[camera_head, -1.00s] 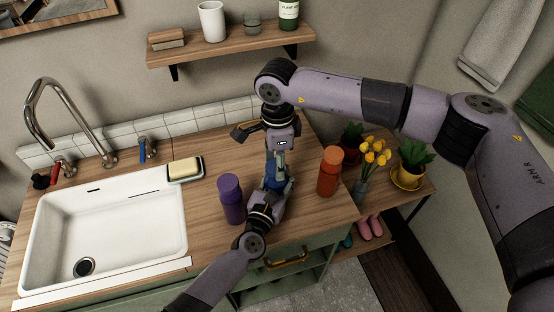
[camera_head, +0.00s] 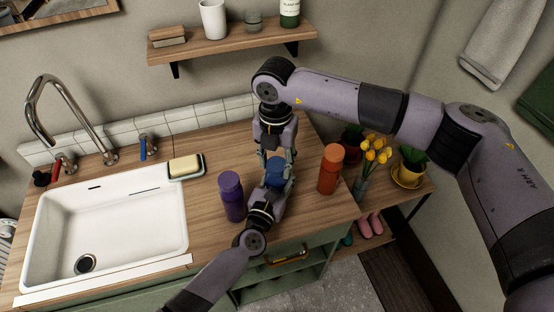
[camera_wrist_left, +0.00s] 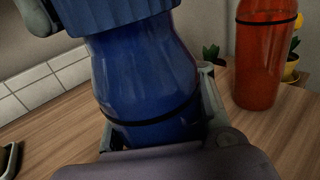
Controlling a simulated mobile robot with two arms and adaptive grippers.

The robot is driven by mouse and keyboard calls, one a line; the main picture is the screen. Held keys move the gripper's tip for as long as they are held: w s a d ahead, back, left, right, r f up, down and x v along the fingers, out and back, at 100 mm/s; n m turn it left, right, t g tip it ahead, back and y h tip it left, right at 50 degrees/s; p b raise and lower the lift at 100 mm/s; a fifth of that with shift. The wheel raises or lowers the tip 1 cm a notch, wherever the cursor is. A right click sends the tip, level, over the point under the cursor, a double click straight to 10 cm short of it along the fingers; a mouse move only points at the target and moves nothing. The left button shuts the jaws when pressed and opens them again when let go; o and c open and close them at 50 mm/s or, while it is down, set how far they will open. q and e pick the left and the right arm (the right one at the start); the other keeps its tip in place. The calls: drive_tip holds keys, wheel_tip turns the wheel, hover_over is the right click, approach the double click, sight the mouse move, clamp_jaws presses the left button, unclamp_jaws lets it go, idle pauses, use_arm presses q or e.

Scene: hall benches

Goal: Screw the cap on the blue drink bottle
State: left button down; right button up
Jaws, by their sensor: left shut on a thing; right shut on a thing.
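The blue drink bottle (camera_wrist_left: 150,75) stands upright in the left wrist view, with a dark band low on its body. My left gripper (camera_head: 273,187) is shut around the bottle's lower body from the front. The ribbed blue cap (camera_wrist_left: 125,18) sits at the bottle's top, partly cut off by the frame edge. My right gripper (camera_head: 276,152) points down from above and is shut on the cap; one finger shows beside the cap in the left wrist view. Whether the thread is engaged cannot be seen. In the head view the grippers hide most of the bottle.
A purple bottle (camera_head: 231,198) stands close left of my left gripper, and an orange bottle (camera_head: 330,170) stands to the right. A soap dish (camera_head: 186,167) and the sink (camera_head: 110,230) lie left. Potted plants stand right. A wall shelf (camera_head: 230,45) hangs behind my right gripper.

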drive_tip(key=m, duration=0.6)
drive_tip(key=shift+w, duration=0.15)
drive_tip(key=m, duration=0.4)
drive_tip(key=shift+w+m, duration=0.1)
drive_tip(key=shift+m, duration=0.3)
drive_tip(key=o, duration=0.8)
drive_tip(key=shift+a, duration=0.1)
wheel_tip(320, 180, up, 12)
use_arm(q)
drive_tip(key=c, duration=0.9)
unclamp_jaws()
